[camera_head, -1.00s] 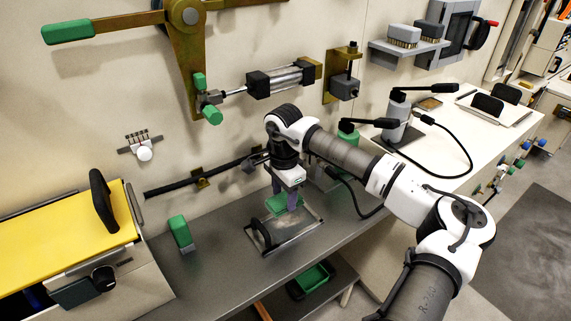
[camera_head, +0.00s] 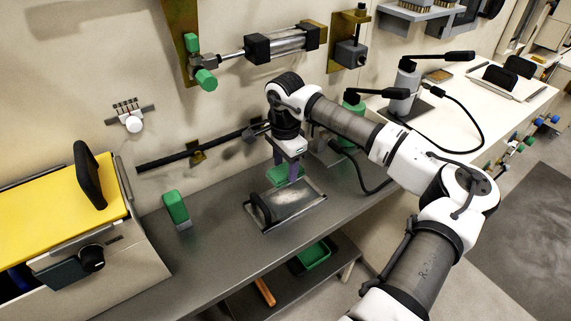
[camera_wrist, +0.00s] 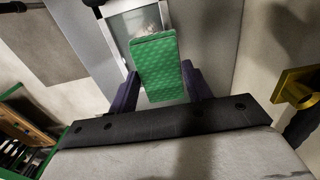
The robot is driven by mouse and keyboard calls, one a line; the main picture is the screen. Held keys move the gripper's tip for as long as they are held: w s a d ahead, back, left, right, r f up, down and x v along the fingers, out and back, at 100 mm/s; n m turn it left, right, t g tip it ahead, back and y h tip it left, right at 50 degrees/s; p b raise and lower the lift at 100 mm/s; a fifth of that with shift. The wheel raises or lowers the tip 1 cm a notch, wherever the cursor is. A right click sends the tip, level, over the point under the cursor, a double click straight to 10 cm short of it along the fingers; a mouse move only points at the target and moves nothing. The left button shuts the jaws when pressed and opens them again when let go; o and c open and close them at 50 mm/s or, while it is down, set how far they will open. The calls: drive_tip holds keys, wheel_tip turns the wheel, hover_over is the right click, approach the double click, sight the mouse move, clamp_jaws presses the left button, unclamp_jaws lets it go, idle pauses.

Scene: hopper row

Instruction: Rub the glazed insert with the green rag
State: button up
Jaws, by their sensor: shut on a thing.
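My gripper (camera_head: 289,178) is shut on the green rag (camera_head: 279,174), a flat textured pad. The rag fills the middle of the wrist view (camera_wrist: 158,68), between my dark purple fingers. The glazed insert (camera_head: 296,205) is a framed pane with a black handle (camera_head: 262,207), lying flat on the grey bench. A pale, cloudy smear shows across its glass. The rag is at the insert's far, wall-side edge. In the wrist view the insert (camera_wrist: 118,38) lies beyond and partly behind the rag. I cannot tell whether the rag touches it.
A green upright block (camera_head: 176,207) stands on the bench left of the insert. A yellow-topped hopper (camera_head: 60,215) is further left. A dark rail (camera_head: 165,163) runs along the wall behind. A green tray (camera_head: 314,256) sits on the shelf below. A black cable hangs right of my gripper.

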drive_tip(key=b, duration=0.3)
hover_over(285, 190)
wheel_tip(285, 190, down, 4)
drive_tip(key=shift+f, duration=0.25)
drive_tip(key=shift+s+d+f+b, duration=0.1)
drive_tip(key=shift+d+f+b, duration=0.1)
drive_tip(key=shift+f+b, duration=0.1)
drive_tip(key=shift+s+d+r+b, duration=0.2)
drive_tip(key=shift+s+d, duration=0.35)
drive_tip(key=shift+s, duration=0.25)
drive_tip(key=shift+s+d+r+b, duration=0.1)
drive_tip(key=shift+s+d+b, duration=0.05)
drive_tip(key=shift+s+d, duration=0.55)
drive_tip(key=shift+a, duration=0.25)
drive_tip(key=shift+w+a, duration=0.55)
drive_tip(key=shift+w, duration=0.25)
drive_tip(key=shift+f+b, duration=0.6)
drive_tip(key=shift+b, duration=0.2)
drive_tip(key=shift+w+a+f, duration=0.1)
drive_tip(key=shift+w+a, duration=0.5)
drive_tip(key=shift+w, duration=0.15)
